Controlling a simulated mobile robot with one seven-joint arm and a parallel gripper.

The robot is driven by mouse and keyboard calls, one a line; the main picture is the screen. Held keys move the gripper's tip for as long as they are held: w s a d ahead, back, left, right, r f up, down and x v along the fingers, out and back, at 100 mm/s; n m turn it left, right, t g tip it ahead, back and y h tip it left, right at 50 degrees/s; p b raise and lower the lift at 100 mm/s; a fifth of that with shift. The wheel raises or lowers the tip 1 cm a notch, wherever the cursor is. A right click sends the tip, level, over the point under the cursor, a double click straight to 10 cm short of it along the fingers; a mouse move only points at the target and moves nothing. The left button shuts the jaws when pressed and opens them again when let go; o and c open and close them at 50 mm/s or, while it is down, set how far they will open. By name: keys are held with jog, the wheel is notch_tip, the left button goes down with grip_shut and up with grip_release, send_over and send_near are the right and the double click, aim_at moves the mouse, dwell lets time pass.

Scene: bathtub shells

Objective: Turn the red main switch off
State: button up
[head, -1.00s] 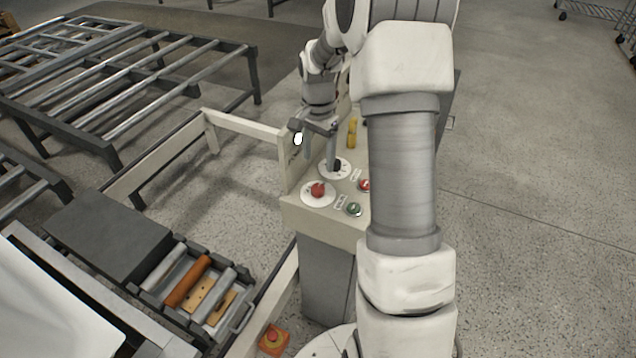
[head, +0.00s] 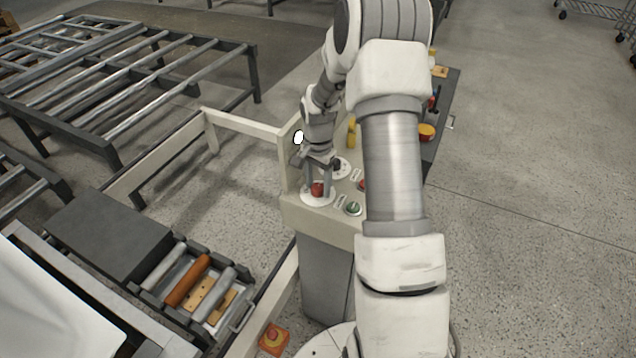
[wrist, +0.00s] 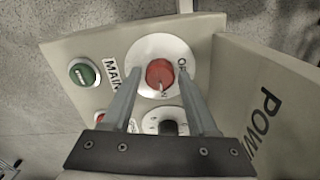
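The red main switch (head: 317,189) is a red knob on a round white plate near the front edge of the control panel (head: 291,211). In the wrist view the red knob (wrist: 160,74) stands on its white disc, beside a "MAIN" label (wrist: 114,77), with lettering on the disc partly hidden. My gripper (head: 317,184) points down over the knob. In the wrist view its two fingers (wrist: 160,88) are apart, one on each side of the knob, with gaps visible. Whether the fingertips reach down to the knob's sides is hard to tell.
A black knob (wrist: 169,127) on another white dial sits close behind the red one. A green button (head: 353,208) and a red button are to the right. An upright panel wall (wrist: 268,105) marked "POW…" rises close beside the gripper. An orange box (head: 273,338) stands low in front.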

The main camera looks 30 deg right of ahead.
grip_shut()
jog(key=n+b, duration=0.1)
jog(key=n, duration=0.3)
jog(key=shift+n, duration=0.3)
jog(key=n+b, duration=0.1)
jog(key=n, duration=0.3)
jog(key=shift+n, duration=0.3)
jog(key=n, duration=0.4)
jog(key=shift+n, duration=0.3)
jog(key=shift+a+n, duration=0.1)
jog(key=shift+n, duration=2)
